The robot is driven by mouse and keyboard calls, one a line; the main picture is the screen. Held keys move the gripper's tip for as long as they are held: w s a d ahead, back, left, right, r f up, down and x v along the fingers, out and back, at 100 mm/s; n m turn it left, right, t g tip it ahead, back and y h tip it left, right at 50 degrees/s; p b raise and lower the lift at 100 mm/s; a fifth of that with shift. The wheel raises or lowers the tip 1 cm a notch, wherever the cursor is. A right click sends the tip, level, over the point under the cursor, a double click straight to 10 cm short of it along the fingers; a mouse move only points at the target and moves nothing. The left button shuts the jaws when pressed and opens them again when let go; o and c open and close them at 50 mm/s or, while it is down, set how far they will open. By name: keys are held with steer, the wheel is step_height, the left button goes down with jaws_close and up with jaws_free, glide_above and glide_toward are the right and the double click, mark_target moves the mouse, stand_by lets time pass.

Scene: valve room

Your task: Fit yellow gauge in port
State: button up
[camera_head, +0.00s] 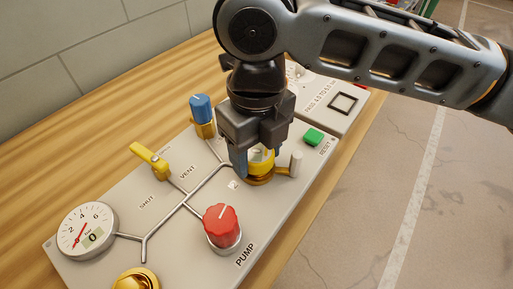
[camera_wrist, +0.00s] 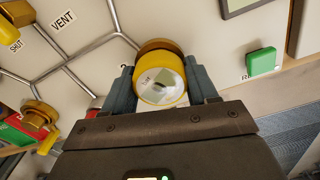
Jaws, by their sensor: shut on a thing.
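The yellow gauge (camera_head: 264,156) is between the fingers of my gripper (camera_head: 257,161), directly over a brass port ring (camera_head: 258,181) on the grey panel. In the wrist view the gauge (camera_wrist: 160,80) shows its pale round face between the two blue-grey fingers of my gripper (camera_wrist: 163,85). Part of the brass ring (camera_wrist: 157,45) shows behind its far edge. My gripper is shut on the gauge. The fingers partly cover its sides, and I cannot tell whether its base is seated in the ring or just above it.
The panel holds a red knob (camera_head: 222,226), a blue knob (camera_head: 202,109), a yellow lever (camera_head: 150,159), a white dial (camera_head: 86,231) and a green button (camera_head: 313,137). A pale peg (camera_head: 296,164) stands close right of the port. Bare wood (camera_head: 75,135) lies behind.

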stand_by(0.3)
steer(key=o, duration=1.3)
steer(key=shift+r+p, duration=3.1)
steer(key=shift+r, duration=0.9)
